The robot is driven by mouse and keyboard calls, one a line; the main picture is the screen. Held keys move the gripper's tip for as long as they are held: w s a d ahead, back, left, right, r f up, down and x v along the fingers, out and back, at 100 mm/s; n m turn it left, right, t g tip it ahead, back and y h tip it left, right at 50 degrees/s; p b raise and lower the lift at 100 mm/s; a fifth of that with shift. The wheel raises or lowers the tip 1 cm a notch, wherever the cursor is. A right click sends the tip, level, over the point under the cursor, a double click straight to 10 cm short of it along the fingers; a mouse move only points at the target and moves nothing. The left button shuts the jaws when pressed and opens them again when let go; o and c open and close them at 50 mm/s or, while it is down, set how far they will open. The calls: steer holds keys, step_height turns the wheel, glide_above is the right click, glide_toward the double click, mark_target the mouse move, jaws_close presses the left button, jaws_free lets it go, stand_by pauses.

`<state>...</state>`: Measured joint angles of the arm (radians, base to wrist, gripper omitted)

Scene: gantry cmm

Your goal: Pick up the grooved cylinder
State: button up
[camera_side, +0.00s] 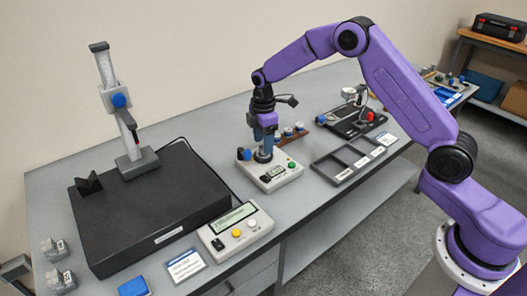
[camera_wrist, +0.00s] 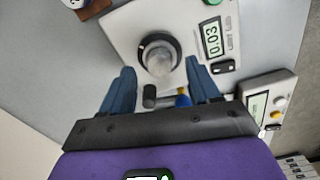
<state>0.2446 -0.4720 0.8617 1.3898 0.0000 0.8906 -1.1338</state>
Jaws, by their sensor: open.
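A pale metallic cylinder (camera_wrist: 158,64) stands in a dark round seat on a light grey measuring device (camera_wrist: 122,30), whose display reads 0.03. The cylinder is seen from above in the wrist view, and its grooves are too blurred to make out. The device also shows in the side view (camera_side: 285,179). My gripper (camera_wrist: 160,76) is open, its two blue fingers pointing down at the device, one to either side of the cylinder. In the side view my gripper (camera_side: 264,152) is right over the round seat and hides most of the cylinder. I cannot tell whether the fingers touch it.
A brown rack (camera_side: 300,135) with several small pieces stands just behind the device. A black divided tray (camera_side: 337,172) lies to the right. A second display box (camera_side: 236,230) is in front, and a black plate with a height gauge (camera_side: 143,208) is to the left.

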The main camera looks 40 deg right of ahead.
step_height(320, 180, down, 2)
jaws_close()
stand_by(0.3)
